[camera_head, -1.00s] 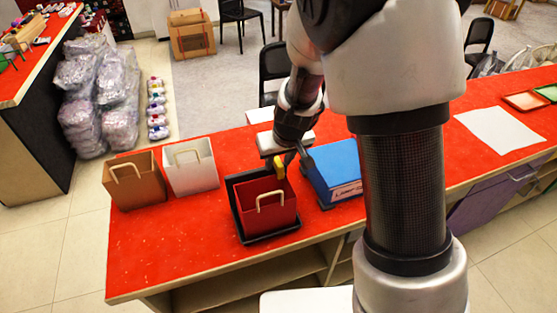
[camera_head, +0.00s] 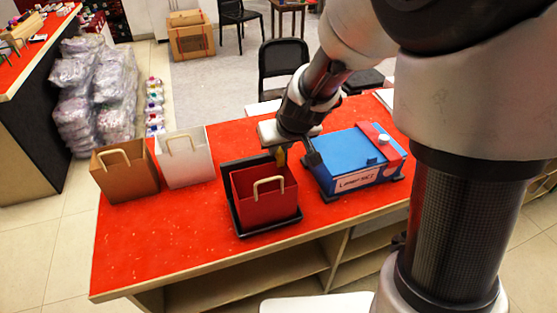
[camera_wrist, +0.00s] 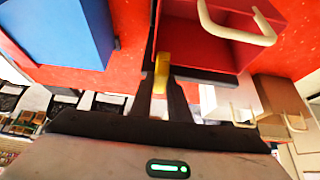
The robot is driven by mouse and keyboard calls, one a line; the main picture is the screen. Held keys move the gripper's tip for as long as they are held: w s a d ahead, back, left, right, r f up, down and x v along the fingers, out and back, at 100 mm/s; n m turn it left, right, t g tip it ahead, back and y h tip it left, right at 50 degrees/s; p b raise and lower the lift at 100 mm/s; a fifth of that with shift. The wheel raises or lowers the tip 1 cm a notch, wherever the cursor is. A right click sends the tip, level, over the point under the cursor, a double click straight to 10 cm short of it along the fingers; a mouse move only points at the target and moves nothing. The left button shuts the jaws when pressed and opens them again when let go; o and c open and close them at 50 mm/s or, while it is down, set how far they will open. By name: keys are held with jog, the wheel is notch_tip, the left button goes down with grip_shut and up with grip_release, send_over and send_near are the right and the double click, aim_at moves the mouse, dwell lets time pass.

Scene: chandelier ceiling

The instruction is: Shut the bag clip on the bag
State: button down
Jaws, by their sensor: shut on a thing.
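A red paper bag (camera_head: 262,205) with a cream handle stands upright in a black tray (camera_head: 240,222) on the red counter. A yellow bag clip (camera_wrist: 161,72) is between my gripper's fingers in the wrist view, beside the bag's top edge. In the head view the clip (camera_head: 281,157) is small and partly hidden by the fingers. My gripper (camera_wrist: 163,90) is shut on the clip, at the bag's far rim. The bag also shows in the wrist view (camera_wrist: 196,40), with its top open. I cannot tell whether the clip touches the bag.
A blue box (camera_head: 345,158) with a red band stands close to the right of the tray. A brown bag (camera_head: 127,178) and a white bag (camera_head: 190,165) stand to the left. The counter (camera_head: 150,245) is clear in front of them.

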jog(key=b, duration=0.2)
jog(key=f+t+b, duration=0.1)
jog(key=b, duration=0.1)
jog(key=shift+s+d+f+b, duration=0.1)
jog(key=shift+s+f+b, duration=0.2)
jog(key=shift+b, duration=0.45)
jog(key=shift+s+r+b, duration=0.1)
jog(key=shift+r+b, duration=0.1)
jog(key=shift+b, duration=0.1)
jog(key=c, duration=1.7)
grip_release()
jog(key=shift+r, duration=0.15)
jog(key=shift+s+r+p, duration=0.15)
jog(key=shift+r+p, duration=0.25)
jog(key=shift+r, duration=0.15)
jog(key=p+v, duration=0.1)
jog(key=v, duration=0.4)
jog(key=p+v, duration=0.2)
jog(key=v, duration=0.4)
jog(key=p+v, duration=0.1)
jog(key=v, duration=0.4)
jog(key=shift+s+d+f+p, duration=0.2)
jog(key=shift+s+d+p, duration=0.2)
